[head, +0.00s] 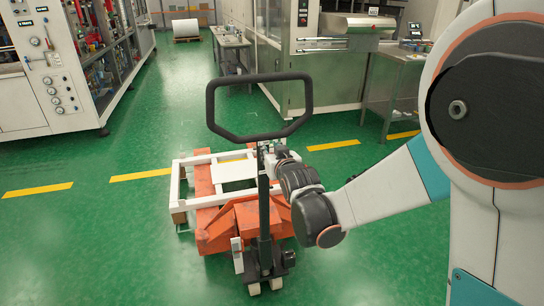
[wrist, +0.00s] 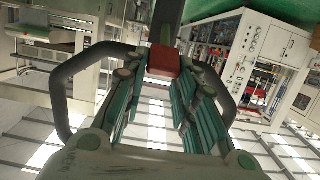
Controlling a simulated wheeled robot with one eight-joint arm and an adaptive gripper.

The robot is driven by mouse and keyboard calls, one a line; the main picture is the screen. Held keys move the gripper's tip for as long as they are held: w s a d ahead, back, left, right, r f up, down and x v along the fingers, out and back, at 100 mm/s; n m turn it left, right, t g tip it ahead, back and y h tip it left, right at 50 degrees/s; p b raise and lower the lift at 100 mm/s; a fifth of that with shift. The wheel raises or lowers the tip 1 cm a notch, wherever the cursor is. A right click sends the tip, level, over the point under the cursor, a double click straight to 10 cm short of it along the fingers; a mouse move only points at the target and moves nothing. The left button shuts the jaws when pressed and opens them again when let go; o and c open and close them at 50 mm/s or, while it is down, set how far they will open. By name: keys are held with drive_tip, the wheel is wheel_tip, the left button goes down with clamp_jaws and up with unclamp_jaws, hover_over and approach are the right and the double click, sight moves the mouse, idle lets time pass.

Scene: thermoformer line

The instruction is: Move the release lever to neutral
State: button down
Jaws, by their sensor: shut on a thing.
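The hand pallet truck's black tiller with its loop handle (head: 259,138) stands upright in the head view. My gripper (head: 272,152) is at the tiller just below the loop, reaching in from the right. In the wrist view, a red block, which looks like the release lever (wrist: 165,61), sits between the tips of the green fingers. My gripper (wrist: 160,82) is shut on it. The dark loop handle (wrist: 58,95) curves around both sides of the fingers. In the head view the lever is hidden by my gripper and the tiller.
The orange truck body (head: 240,222) stands under a white pallet-like frame (head: 177,190) on the green floor. White machines stand at the left (head: 40,75) and behind at the right (head: 305,60). A steel table (head: 395,75) is at the right. Floor left of the truck is clear.

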drive_tip(key=shift+s+d+f+b, duration=0.1)
drive_tip(key=shift+s+f+b, duration=0.25)
drive_tip(key=shift+f, duration=0.3)
drive_tip(key=shift+s+f+b, duration=0.1)
drive_tip(key=shift+f+b, duration=0.35)
drive_tip(key=shift+f, duration=0.5)
drive_tip(key=c, duration=1.2)
unclamp_jaws()
drive_tip(key=shift+f, duration=0.15)
drive_tip(key=v, duration=0.7)
drive_tip(key=shift+p, duration=0.45)
drive_tip(key=shift+w, duration=0.1)
